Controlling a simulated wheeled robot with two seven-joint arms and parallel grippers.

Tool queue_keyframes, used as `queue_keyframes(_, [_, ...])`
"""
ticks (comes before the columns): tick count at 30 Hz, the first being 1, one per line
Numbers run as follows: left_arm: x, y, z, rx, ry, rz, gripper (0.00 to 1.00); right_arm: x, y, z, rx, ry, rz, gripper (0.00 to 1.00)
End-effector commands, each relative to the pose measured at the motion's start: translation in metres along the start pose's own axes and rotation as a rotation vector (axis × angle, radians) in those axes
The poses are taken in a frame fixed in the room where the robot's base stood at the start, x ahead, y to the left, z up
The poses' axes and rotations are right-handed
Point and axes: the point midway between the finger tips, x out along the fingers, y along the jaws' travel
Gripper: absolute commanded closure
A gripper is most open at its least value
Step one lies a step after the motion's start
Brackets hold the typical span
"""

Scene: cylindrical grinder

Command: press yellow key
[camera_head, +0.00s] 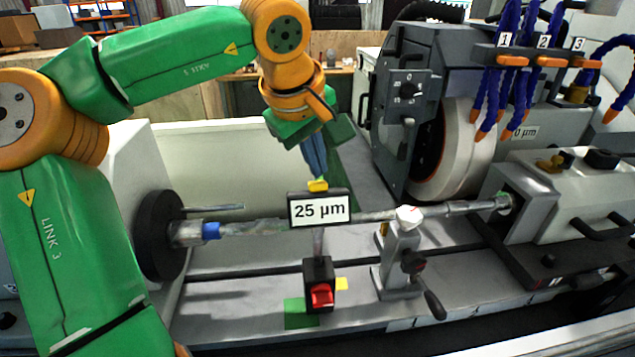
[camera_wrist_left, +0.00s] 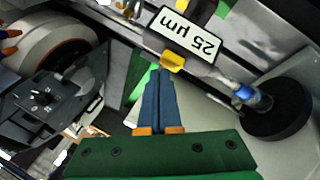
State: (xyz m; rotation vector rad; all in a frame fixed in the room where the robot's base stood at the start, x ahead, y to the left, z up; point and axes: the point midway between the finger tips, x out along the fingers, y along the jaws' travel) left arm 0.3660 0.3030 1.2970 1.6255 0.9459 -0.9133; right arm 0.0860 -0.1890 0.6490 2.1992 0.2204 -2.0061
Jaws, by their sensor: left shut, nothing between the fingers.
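The yellow key (camera_head: 317,186) is a small block on the top edge of the "25 µm" display (camera_head: 320,209). In the left wrist view the yellow key (camera_wrist_left: 172,62) sits at the edge of the upside-down display (camera_wrist_left: 185,35). My left gripper (camera_head: 317,175) points down from above with its blue fingers shut and empty. Its fingertips are right at the key; I cannot tell whether they touch it. In the left wrist view the tips of my left gripper (camera_wrist_left: 163,73) end just beside the key. My right gripper is not in view.
A long shaft (camera_head: 265,227) runs behind the display from the dark chuck (camera_head: 160,235) to the right. A red switch (camera_head: 321,296) is below the display. A support with a lever (camera_head: 400,262) stands to its right. The grinding wheel (camera_head: 462,150) is at the back right.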

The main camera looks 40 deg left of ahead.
Motion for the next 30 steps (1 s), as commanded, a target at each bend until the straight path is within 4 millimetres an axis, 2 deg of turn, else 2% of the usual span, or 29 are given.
queue_keyframes(30, [0.0061, -0.0045, 0.0044, 0.001, 0.0, 0.0, 1.0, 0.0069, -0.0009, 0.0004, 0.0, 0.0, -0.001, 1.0])
